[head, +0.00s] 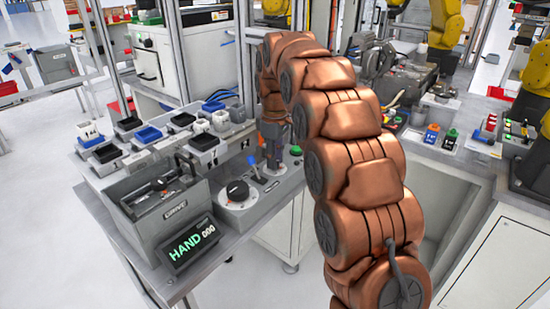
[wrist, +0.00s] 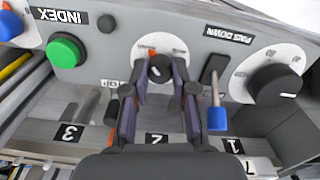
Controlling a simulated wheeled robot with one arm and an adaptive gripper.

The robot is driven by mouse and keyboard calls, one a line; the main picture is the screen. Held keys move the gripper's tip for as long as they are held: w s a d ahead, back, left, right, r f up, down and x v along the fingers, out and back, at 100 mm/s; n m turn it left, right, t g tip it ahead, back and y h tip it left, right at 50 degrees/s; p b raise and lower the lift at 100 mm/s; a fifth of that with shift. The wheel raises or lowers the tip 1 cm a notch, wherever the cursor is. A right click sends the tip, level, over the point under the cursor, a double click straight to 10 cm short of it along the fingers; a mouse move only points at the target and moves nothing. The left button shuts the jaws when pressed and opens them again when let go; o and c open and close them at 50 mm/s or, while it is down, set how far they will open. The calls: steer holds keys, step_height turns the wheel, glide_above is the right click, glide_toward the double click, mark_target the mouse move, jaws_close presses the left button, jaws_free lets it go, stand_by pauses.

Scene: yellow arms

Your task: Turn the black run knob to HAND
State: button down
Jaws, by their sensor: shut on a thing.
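The small black knob (wrist: 160,68) sits on a white round dial plate (wrist: 176,44) in the middle of the wrist view. I take it to be the run knob; the dial's markings are too small to read. My gripper (wrist: 161,76) is shut on it, with one finger on each side. In the head view my gripper (head: 275,150) points down at the panel, and the knob is hidden under it. The knob's pointer direction cannot be made out.
A larger black knob (wrist: 275,82) on a white dial and a blue-tipped lever (wrist: 217,118) stand right of my gripper in the wrist view. A green button (wrist: 66,50) marked INDEX is on the left. A grey DRIVE box (head: 165,215) stands beside the panel.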

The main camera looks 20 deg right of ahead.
stand_by(0.4)
steer(key=c, duration=0.9)
jaws_free()
steer(key=shift+c, duration=0.2)
steer(key=shift+w+r, duration=0.1)
steer(key=shift+r, duration=3.7)
